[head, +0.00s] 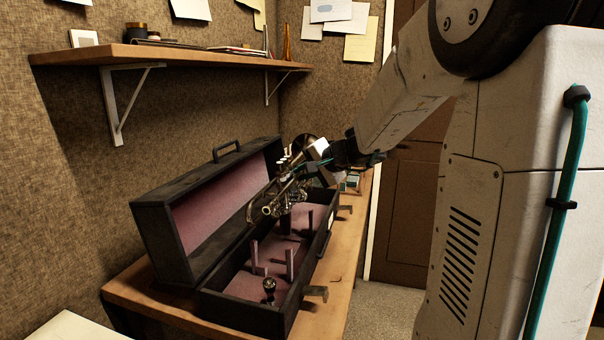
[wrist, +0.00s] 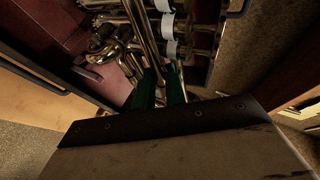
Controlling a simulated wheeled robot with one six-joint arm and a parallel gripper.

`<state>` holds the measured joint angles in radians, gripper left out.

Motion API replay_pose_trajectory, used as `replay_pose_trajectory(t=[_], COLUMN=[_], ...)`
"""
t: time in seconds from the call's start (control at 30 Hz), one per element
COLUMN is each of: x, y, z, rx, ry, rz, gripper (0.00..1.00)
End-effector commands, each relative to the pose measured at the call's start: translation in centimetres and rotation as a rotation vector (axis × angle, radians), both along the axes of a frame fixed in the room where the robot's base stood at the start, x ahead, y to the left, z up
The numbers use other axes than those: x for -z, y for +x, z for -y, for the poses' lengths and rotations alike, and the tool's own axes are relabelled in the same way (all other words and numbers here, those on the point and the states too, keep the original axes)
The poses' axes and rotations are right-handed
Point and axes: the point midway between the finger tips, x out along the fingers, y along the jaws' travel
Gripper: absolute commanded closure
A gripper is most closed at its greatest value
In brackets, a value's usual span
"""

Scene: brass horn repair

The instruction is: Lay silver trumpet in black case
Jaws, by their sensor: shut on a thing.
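The silver trumpet (head: 285,192) is held in the air over the far part of the open black case (head: 275,322), tilted, with its bell end away from me. My gripper (head: 325,168) is shut on it; its fingertips are partly hidden in the head view. In the wrist view the trumpet's tubes and valves (wrist: 145,35) fill the upper middle, with my green-tipped gripper fingers (wrist: 162,88) on them. The case has a pink lining with several upright pegs, and its lid stands open at the back. I cannot tell whether the trumpet touches the case.
A small dark, round-topped object (head: 269,288) stands in the near end of the case. The case lies on a wooden bench (head: 345,285) against the wall. A wall shelf (head: 190,58) with small items hangs above. Small boxes (head: 351,182) lie beyond the case.

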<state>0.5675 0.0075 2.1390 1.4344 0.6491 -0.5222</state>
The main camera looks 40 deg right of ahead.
Motion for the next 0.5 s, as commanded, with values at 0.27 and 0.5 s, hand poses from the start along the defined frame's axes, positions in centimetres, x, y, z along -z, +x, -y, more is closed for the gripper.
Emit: replay_pose_trajectory(t=[0.27,0.5], x=[0.5,2.3], y=[-0.2,-0.2], z=[0.0,0.0], rx=[-0.001,-0.001], ry=[0.040,0.040], rz=[0.053,0.052], gripper=[1.00,1.00])
